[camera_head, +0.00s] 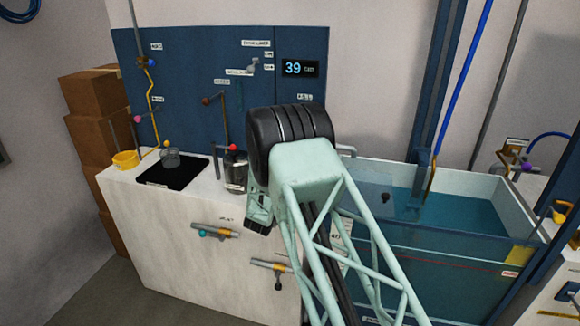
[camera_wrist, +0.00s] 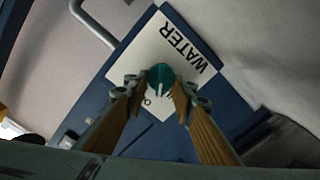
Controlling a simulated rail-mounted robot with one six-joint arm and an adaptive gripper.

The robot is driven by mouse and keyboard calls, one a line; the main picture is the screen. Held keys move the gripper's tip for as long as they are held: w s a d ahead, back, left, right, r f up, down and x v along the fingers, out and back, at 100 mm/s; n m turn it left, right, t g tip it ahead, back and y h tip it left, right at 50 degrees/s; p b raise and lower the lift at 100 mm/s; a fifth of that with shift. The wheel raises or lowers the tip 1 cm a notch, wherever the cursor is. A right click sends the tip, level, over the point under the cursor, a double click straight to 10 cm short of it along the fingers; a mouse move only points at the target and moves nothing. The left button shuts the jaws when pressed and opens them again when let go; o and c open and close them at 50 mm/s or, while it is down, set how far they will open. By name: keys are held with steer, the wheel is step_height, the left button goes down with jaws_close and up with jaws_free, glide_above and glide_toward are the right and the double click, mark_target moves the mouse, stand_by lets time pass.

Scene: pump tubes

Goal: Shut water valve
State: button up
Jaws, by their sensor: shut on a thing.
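The water valve shows in the wrist view as a teal round knob (camera_wrist: 161,76) with a pale mark on it. It stands in front of a white plate (camera_wrist: 140,57) lettered "WATER". My gripper (camera_wrist: 160,92) has its two fingers on either side of the knob and is shut on it. In the head view, part of my gripper (camera_head: 260,212) shows below the black wrist joint. There I cannot make out the water valve or its label; my arm covers part of the panel.
A blue panel (camera_head: 190,60) with a "39" display (camera_head: 300,68) stands behind a white counter (camera_head: 185,200). A water tank (camera_head: 430,260) is on the right. Several pipes and small valves are around, and cardboard boxes (camera_head: 95,95) are stacked at left.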

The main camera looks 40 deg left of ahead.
steer(key=n, duration=0.2)
steer(key=n+p, duration=0.1)
steer(key=n, duration=0.2)
steer(key=shift+s+a+f, duration=0.1)
steer(key=shift+a+f, duration=0.05)
steer(key=shift+f, duration=0.05)
steer(key=shift+f+n+p, duration=0.2)
steer(key=shift+n+p, duration=0.15)
steer(key=shift+n, duration=1.15)
steer(key=shift+f+n+p, duration=0.15)
steer(key=shift+n+p, duration=0.2)
steer(key=shift+n, duration=1.15)
steer(key=o, duration=0.8)
steer(key=shift+o, duration=0.2)
steer(key=shift+s, duration=0.1)
steer(key=shift+v, duration=5.9)
steer(key=shift+r, duration=0.1)
